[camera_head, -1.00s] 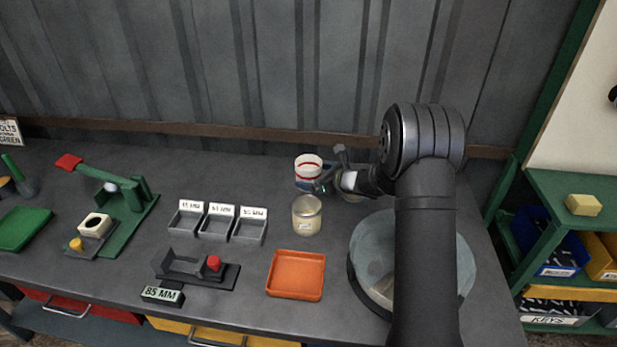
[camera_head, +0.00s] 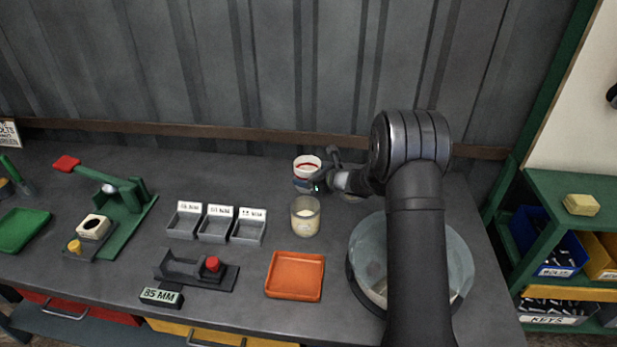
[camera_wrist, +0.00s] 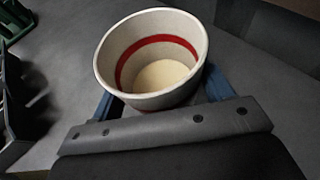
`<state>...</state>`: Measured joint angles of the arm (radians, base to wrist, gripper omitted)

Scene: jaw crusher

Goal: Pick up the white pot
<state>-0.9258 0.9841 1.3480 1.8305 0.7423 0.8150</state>
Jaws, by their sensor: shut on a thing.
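The white pot (camera_head: 306,162) stands upright at the back of the bench in the head view, with a red band inside its rim. In the wrist view the pot (camera_wrist: 150,50) fills the upper middle, and I look down into it onto a pale bottom. My gripper (camera_head: 316,184) reaches it from the right and is shut on its body. In the wrist view its blue fingers (camera_wrist: 222,84) show on both sides of the pot. The gripper hides the pot's lower part, so I cannot tell whether it touches the bench.
A glass jar with pale contents (camera_head: 305,216) stands just in front of the pot. An orange tray (camera_head: 295,298), three grey labelled bins (camera_head: 215,238) and a green press with a red handle (camera_head: 128,205) are further forward and left. A large round glassy vessel (camera_head: 458,262) is beside my arm.

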